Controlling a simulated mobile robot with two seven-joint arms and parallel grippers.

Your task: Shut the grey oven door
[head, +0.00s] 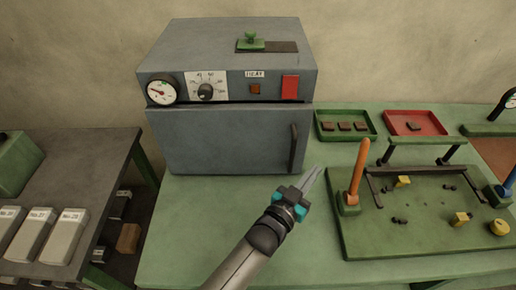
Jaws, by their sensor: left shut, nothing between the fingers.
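The grey oven (225,40) stands on the green bench against the wall. Its grey door (215,140) covers the front below the control panel, with a dark upright handle (293,148) near its right edge. The door looks flush or nearly so; a thin dark line runs along its top, and I cannot tell if a small gap is left. My left gripper (312,174) is shut and empty, in front of the door's lower right corner, below and right of the handle. I cannot tell whether it touches the door. My right gripper is out of view.
A green tray (319,136) and a red tray (440,122) holding dark pieces lie right of the oven. A green fixture board (400,238) with an upright orange lever (359,165) is close to my gripper's right. The bench front left is clear.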

